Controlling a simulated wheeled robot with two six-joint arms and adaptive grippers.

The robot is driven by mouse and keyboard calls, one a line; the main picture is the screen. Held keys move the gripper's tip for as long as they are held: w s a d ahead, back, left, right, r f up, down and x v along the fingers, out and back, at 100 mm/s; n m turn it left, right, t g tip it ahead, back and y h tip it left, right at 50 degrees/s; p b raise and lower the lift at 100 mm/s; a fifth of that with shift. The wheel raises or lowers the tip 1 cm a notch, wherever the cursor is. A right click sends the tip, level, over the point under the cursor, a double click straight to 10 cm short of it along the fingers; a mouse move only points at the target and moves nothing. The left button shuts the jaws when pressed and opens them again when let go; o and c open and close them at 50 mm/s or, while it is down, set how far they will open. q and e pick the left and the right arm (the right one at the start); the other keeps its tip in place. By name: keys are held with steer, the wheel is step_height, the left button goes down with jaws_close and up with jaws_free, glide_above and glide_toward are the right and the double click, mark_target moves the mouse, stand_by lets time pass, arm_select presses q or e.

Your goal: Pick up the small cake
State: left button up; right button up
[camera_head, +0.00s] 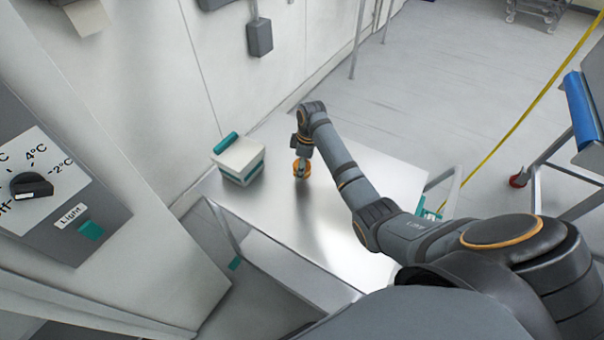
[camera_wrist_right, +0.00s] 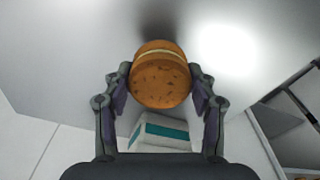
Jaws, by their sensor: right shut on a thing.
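The small cake (camera_wrist_right: 160,82) is round and brown with a pale layer through its middle. In the right wrist view it sits between the two fingers of my right gripper (camera_wrist_right: 161,88), which touch it on both sides. In the head view the cake (camera_head: 302,171) shows as a small orange-brown shape under my right gripper (camera_head: 302,160), over the metal table (camera_head: 345,215). I cannot tell whether it touches the tabletop. My left gripper is not in view.
A white box with teal trim (camera_head: 239,160) stands on the table left of the cake; it also shows in the right wrist view (camera_wrist_right: 160,131). A cabinet with a dial (camera_head: 31,186) is at the left. The table's near part is clear.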

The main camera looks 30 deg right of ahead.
steer(key=s+a+r+p, duration=0.3)
steer(key=s+a+r, duration=0.5)
steer(key=a, duration=0.3)
steer(key=shift+s+r+p, duration=0.35)
steer(key=shift+r, duration=0.4)
